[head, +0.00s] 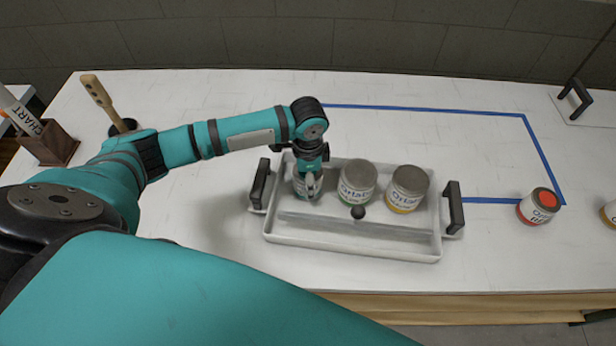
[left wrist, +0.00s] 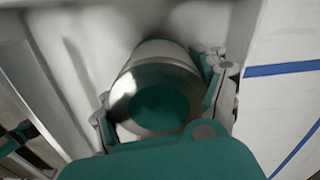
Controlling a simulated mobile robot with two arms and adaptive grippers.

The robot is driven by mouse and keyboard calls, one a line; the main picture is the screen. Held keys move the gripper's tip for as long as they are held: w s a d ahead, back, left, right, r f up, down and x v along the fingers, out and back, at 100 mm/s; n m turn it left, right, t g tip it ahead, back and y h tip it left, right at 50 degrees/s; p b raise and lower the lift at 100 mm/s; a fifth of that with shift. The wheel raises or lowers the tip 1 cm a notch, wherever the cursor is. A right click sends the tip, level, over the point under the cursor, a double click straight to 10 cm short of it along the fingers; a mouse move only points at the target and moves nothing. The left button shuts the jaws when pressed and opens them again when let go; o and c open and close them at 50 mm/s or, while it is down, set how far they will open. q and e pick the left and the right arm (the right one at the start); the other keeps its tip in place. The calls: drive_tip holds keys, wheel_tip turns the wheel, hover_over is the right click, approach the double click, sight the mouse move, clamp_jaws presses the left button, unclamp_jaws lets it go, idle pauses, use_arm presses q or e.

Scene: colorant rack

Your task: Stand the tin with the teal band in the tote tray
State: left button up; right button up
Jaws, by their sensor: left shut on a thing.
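The tote tray (head: 350,247) is white with a black handle at each end and a lengthwise divider. My left gripper (head: 308,188) points down over the left end of its rear compartment and is shut around a tin (head: 300,190). In the left wrist view the fingers of my left gripper (left wrist: 165,110) flank this tin (left wrist: 155,52), whose metal lid shows a teal reflection. The tin looks upright inside the tray. Its band is mostly hidden by the fingers, and I cannot tell whether its base touches the tray floor. My right gripper is out of view.
A green-banded tin (head: 357,183) and a yellow-banded tin (head: 407,188) stand to the right in the same compartment. The front compartment is empty. A wooden holder (head: 50,143) is far left.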

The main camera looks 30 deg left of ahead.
use_arm(q)
drive_tip(key=shift+f, duration=0.1)
drive_tip(key=o, duration=1.5)
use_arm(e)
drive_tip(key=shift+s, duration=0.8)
use_arm(q)
wheel_tip(320, 180, up, 11)
drive_tip(key=shift+w+r+b, duration=0.1)
drive_tip(key=shift+r+b, duration=0.1)
drive_tip(key=shift+b, duration=0.8)
drive_tip(key=shift+r, duration=0.45)
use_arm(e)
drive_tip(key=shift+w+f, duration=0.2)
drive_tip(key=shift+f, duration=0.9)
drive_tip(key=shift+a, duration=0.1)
